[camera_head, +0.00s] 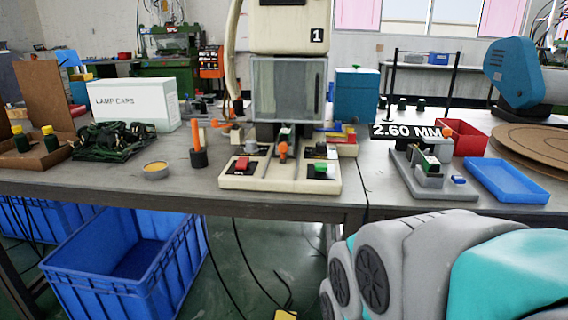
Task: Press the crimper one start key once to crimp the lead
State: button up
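Crimper one (289,35) is a cream press marked with a black "1" label, standing at the back of the table in the middle of the view. A clear guard (287,90) covers its front. Its cream base (282,182) carries two dark pads, with a red key (242,163) on the left and a green key (320,168) on the right. Neither key's lettering is readable. A small orange-tipped piece (282,151) sits between the pads below the guard; I cannot tell whether it is the lead. My arm shows at the lower right, but my gripper is out of view.
A lamp caps box (134,104), dark cable coils (110,140) and a small round tin (155,170) are left of the crimper. A grey fixture (432,178), blue tray (507,180) and red bin (466,133) are right. A blue crate (130,275) stands below the table.

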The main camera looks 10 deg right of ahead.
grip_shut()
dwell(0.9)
